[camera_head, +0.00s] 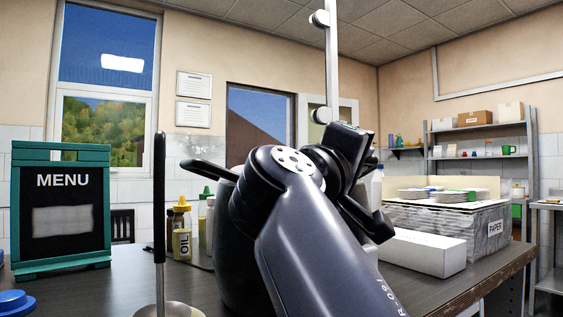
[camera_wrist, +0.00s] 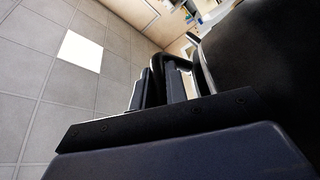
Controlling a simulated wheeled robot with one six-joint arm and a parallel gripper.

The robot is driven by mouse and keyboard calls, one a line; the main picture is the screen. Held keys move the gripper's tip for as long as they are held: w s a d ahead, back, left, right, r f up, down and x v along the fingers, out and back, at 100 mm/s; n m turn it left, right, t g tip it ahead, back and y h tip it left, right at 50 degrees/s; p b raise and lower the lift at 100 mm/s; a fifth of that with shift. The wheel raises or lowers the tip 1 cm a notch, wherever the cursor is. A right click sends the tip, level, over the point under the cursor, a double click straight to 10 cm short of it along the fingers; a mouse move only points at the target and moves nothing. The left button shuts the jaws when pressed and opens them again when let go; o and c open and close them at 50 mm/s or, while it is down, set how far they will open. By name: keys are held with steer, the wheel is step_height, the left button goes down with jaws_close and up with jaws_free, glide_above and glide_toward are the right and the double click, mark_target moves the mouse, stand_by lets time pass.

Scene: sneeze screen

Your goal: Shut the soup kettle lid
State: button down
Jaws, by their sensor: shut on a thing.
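The soup kettle (camera_head: 234,272) is a dark, rounded pot on the counter, mostly hidden behind my arm in the head view. A black bar-like handle (camera_head: 208,170) sticks out to the left near its top. In the wrist view, my gripper (camera_wrist: 160,82) is shut on a black looped handle (camera_wrist: 157,62). A large dark surface (camera_wrist: 262,60) fills the right side close to the fingers; I cannot tell whether it is lid or body. My fingertips are hidden behind the arm in the head view, and the lid's angle cannot be made out.
A ladle (camera_head: 159,200) stands upright at front left. A menu board (camera_head: 61,210), an oil bottle (camera_head: 181,235) and other bottles stand left of the kettle. A white box (camera_head: 425,253) and a paper crate (camera_head: 490,245) are on the right. A vertical post (camera_head: 332,60) rises behind my arm.

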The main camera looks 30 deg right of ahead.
steer(key=shift+f+b, duration=0.4)
steer(key=shift+f, duration=0.3)
steer(key=shift+r, duration=0.15)
steer(key=c, duration=1.4)
jaws_free()
